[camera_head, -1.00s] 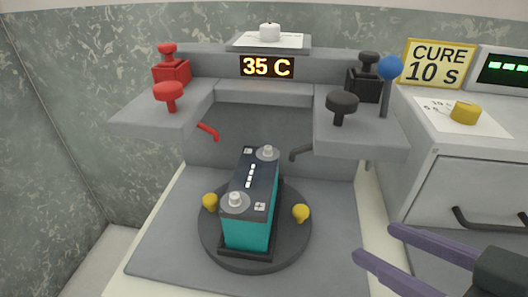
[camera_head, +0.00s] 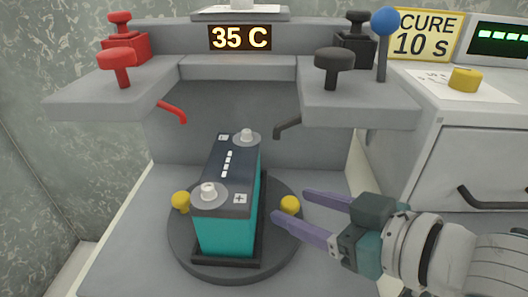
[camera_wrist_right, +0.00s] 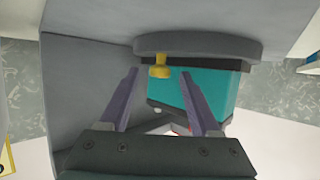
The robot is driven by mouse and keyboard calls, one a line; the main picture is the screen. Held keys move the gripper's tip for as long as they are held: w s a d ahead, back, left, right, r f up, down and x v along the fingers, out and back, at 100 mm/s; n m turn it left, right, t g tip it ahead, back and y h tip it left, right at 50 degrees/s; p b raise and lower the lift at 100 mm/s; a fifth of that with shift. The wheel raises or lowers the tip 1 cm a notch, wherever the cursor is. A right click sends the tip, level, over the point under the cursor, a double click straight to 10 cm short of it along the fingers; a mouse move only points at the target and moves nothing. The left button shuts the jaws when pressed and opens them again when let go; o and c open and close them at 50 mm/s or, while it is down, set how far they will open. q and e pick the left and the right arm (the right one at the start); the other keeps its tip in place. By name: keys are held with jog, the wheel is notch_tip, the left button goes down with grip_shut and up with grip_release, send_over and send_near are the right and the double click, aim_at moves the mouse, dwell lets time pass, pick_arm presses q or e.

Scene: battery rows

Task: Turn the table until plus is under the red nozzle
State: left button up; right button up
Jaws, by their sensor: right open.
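A teal battery (camera_head: 226,232) with a dark top stands on the round grey turntable (camera_head: 190,258). Its plus mark (camera_head: 240,198) is by the near terminal (camera_head: 208,192); the far terminal (camera_head: 246,136) is at the back. The red nozzle (camera_head: 172,110) hangs at back left, the black nozzle (camera_head: 288,128) at back right. Neither terminal is under the red nozzle. The turntable has a left yellow knob (camera_head: 181,202) and a right yellow knob (camera_head: 290,204). My right gripper (camera_head: 291,206) is open, its fingertips around the right knob. The wrist view shows that knob (camera_wrist_right: 160,69) between the fingers. My left gripper is not in view.
A red knob (camera_head: 118,60) and a black knob (camera_head: 334,62) sit on the shelves above, with a blue-topped lever (camera_head: 384,22) at right. The display (camera_head: 240,38) reads 35 C. A cabinet (camera_head: 470,160) with a yellow dial (camera_head: 465,78) stands at right.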

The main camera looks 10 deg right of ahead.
jog(key=shift+w+a+f, duration=0.1)
jog(key=shift+w, duration=0.05)
jog(key=shift+c, duration=0.2)
grip_shut()
dwell(0.3)
dwell(0.9)
